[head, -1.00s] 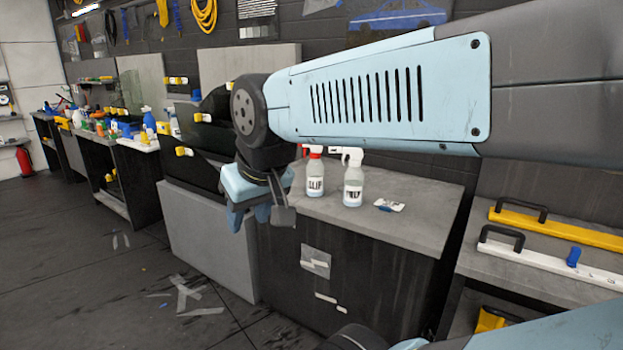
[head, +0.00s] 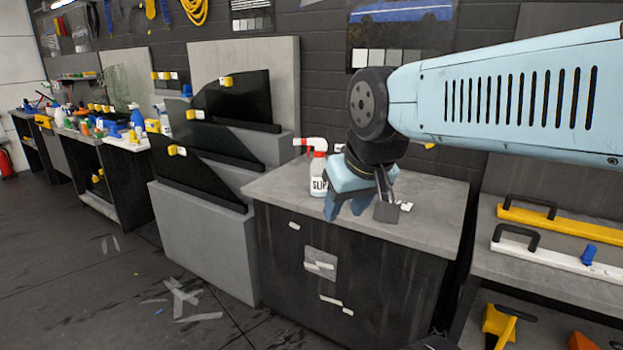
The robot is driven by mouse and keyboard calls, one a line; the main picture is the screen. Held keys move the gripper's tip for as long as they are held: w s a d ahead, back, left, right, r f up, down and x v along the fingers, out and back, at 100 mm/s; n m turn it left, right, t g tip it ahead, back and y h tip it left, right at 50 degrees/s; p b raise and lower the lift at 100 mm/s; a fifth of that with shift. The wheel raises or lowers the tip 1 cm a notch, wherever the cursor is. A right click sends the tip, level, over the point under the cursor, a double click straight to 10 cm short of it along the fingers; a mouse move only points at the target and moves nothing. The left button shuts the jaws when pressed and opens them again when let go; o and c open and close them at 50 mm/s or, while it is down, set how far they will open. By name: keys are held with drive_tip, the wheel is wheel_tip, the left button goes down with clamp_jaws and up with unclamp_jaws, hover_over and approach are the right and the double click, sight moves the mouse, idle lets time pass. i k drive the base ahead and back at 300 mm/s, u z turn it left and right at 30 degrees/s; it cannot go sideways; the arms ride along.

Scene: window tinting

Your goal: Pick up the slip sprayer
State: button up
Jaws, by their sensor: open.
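The slip sprayer (head: 319,181) is a clear bottle with a red and white trigger head and a label reading "SLIP". It stands upright on the grey top of the dark cabinet (head: 424,212), near the left side. My gripper (head: 362,209) is just right of the sprayer in the head view, pointing down, open and empty. Whether the fingers touch the bottle cannot be told. The second sprayer, with a white head (head: 338,147), is mostly hidden behind my gripper; only a bit of its head shows.
Dark glass panels (head: 235,105) with yellow clips stand in a grey rack left of the cabinet. A shelf at right holds a yellow bar (head: 560,228) and a white bar (head: 545,255) with handles. The right part of the cabinet top is mostly clear.

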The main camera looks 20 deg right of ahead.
sight(318, 188)
drive_tip(key=z, duration=0.1)
drive_tip(key=i, duration=1)
drive_tip(key=u, duration=0.1)
